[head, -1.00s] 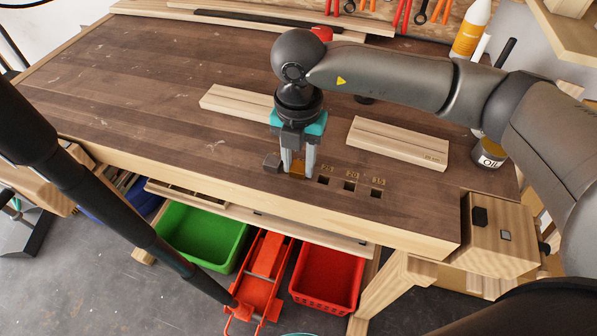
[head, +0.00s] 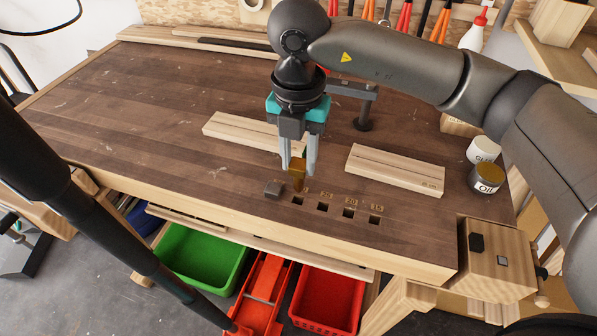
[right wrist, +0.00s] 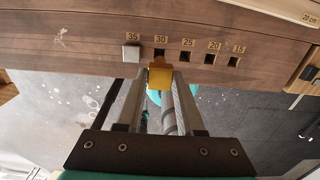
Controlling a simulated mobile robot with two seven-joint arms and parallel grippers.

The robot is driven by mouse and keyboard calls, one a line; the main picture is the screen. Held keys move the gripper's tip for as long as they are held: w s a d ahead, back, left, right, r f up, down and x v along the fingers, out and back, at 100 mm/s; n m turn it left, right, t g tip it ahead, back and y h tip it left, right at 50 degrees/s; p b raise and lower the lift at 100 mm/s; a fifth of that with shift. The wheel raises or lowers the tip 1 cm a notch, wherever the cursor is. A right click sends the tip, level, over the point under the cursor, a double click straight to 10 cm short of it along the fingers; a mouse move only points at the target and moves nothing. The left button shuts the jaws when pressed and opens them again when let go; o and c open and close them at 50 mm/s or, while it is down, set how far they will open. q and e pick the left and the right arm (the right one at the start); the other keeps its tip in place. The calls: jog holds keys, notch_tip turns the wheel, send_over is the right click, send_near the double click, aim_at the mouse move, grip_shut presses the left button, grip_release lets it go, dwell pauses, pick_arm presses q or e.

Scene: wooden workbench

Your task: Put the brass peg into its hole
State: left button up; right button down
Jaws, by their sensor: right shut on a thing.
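My right gripper (head: 298,170) is shut on the brass peg (head: 298,178), a yellow square-looking block held between the fingertips above the bench front. In the right wrist view the brass peg (right wrist: 160,78) sticks out beyond the fingertips (right wrist: 160,70). A row of square holes runs along the front edge, labelled 35, 30, 25, 20 and 15. The peg is closest to the 30 hole (right wrist: 160,52), which also shows dark and empty in the head view (head: 297,201). A grey metal peg (right wrist: 131,53) fills the 35 hole. My left gripper is out of view.
Two pale wooden boards, left (head: 255,131) and right (head: 395,171), lie behind the holes. An oil can (head: 487,179) and a white pot (head: 482,150) stand at the right. A green bin (head: 200,258) and a red bin (head: 328,300) sit below. The bench's left part is clear.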

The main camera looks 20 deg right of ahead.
aim_at(298, 164)
notch_tip(298, 164, up, 2)
jog(key=shift+r, duration=0.1)
jog(key=shift+r+p, duration=0.5)
jog(key=shift+p, duration=0.15)
jog(key=shift+r+p, duration=0.7)
jog(key=shift+r, duration=0.3)
jog(key=shift+r+p, duration=0.7)
jog(key=shift+r, duration=0.3)
jog(key=shift+r+p, duration=0.5)
jog(key=shift+r, duration=0.25)
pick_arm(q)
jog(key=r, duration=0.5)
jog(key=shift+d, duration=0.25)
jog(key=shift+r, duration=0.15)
pick_arm(e)
jog(key=shift+f, duration=0.15)
